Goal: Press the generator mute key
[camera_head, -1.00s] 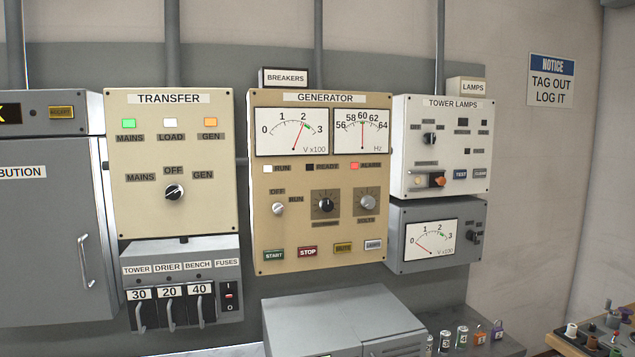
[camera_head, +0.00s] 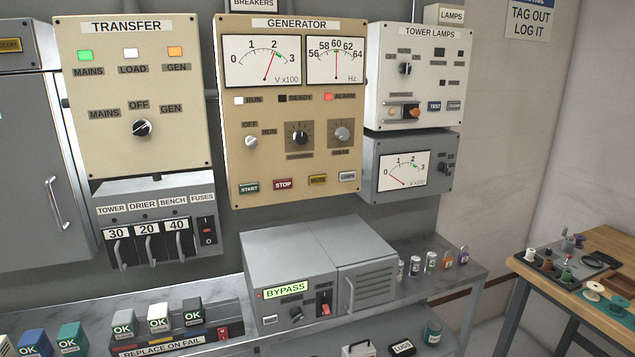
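The generator panel (camera_head: 292,190) is a beige box on the wall in the middle of the head view. It has two white dial meters at the top and lamps below them; the red alarm lamp (camera_head: 328,97) looks lit. Along its bottom edge sit a green START key (camera_head: 249,188), a red STOP key (camera_head: 283,184), a yellowish key (camera_head: 318,180) and a pale grey key (camera_head: 348,176). The labels on the yellowish and pale keys are too small to read, so I cannot tell which is mute. My gripper is not in view.
A grey bypass cabinet (camera_head: 290,255) stands on the shelf below the panel. The transfer panel (camera_head: 140,160) is to the left, the tower lamps panel (camera_head: 390,112) to the right. A wooden bench (camera_head: 590,250) with spools stands at the right.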

